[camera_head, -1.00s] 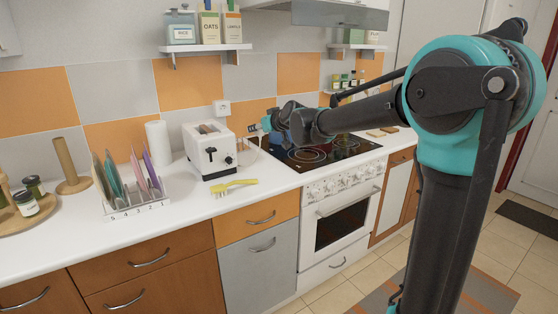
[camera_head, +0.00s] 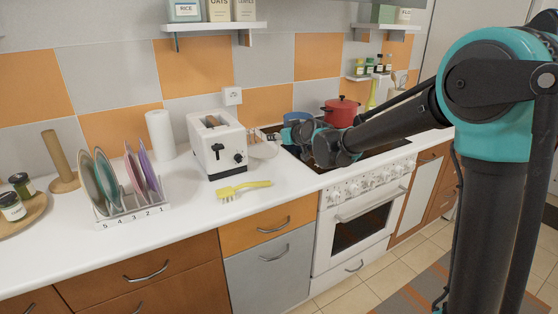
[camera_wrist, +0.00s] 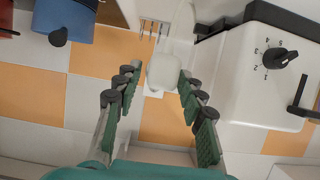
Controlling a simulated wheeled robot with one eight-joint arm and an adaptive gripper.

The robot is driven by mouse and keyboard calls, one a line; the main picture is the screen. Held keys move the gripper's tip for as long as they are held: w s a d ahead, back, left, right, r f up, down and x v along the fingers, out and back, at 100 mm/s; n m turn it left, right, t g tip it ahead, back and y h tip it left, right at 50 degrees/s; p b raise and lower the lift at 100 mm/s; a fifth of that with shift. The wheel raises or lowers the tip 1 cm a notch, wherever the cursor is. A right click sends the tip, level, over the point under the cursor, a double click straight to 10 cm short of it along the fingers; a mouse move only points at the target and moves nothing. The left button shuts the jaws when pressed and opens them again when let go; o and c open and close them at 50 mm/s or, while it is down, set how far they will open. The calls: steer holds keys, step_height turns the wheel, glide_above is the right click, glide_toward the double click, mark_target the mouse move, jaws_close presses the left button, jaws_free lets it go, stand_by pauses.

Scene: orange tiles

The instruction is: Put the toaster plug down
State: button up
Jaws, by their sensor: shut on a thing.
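The white toaster (camera_head: 214,148) stands on the counter against the tiled wall, left of my gripper. Its side with a dial (camera_wrist: 258,85) fills the right of the wrist view. My gripper (camera_head: 264,137) is at the counter's back, right of the toaster, and its tips are small and partly hidden in the head view. In the wrist view my green-padded gripper (camera_wrist: 158,80) is closed around the white toaster plug (camera_wrist: 163,71), which lies between its fingertips. The plug's contact with each finger is hard to make out.
A wall socket (camera_head: 232,96) is above and behind the toaster. A blue pot (camera_head: 298,117) and red pot (camera_head: 341,111) stand on the hob. A yellow brush (camera_head: 243,188) lies in front of the toaster, and a plate rack (camera_head: 130,208) is left. Bare counter lies near the brush.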

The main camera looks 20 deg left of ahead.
mark_target(278, 169)
step_height(278, 169, down, 10)
steer(key=shift+r, duration=0.15)
steer(key=shift+s, duration=0.1)
steer(key=shift+s+f, duration=0.1)
steer(key=shift+f, duration=0.45)
steer(key=o, duration=1.2)
steer(key=shift+f, duration=0.1)
steer(key=shift+o, duration=0.2)
steer(key=shift+r, duration=0.5)
steer(key=v, duration=1.2)
steer(key=shift+r, duration=0.2)
